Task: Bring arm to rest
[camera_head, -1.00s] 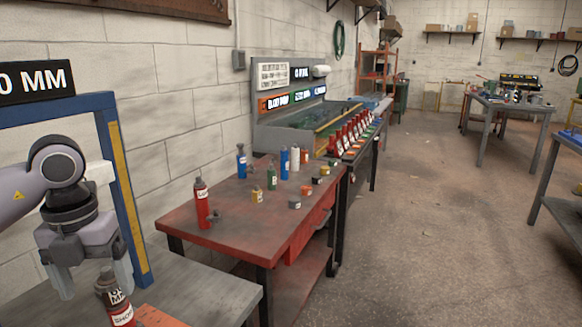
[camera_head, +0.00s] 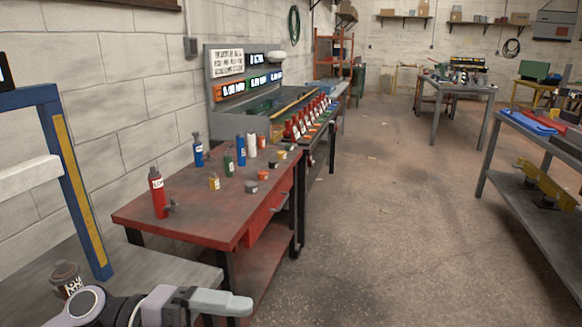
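My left gripper (camera_head: 222,302) is low at the bottom left, lying roughly level with its fingers pointing right. It is seen from the side, so the gap between the fingers does not show. The arm (camera_head: 95,305) comes in along the bottom edge. A dark-topped bottle (camera_head: 67,276) stands on the grey bench (camera_head: 150,268) behind the arm, apart from the fingers; its lower part is hidden. My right gripper is out of view.
A blue-and-yellow frame (camera_head: 70,190) stands at the left on the grey bench. A red table (camera_head: 200,218) holds a red bottle (camera_head: 158,192), other bottles and small cans. A rack shelf (camera_head: 525,190) is at the right. The floor (camera_head: 370,220) between is clear.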

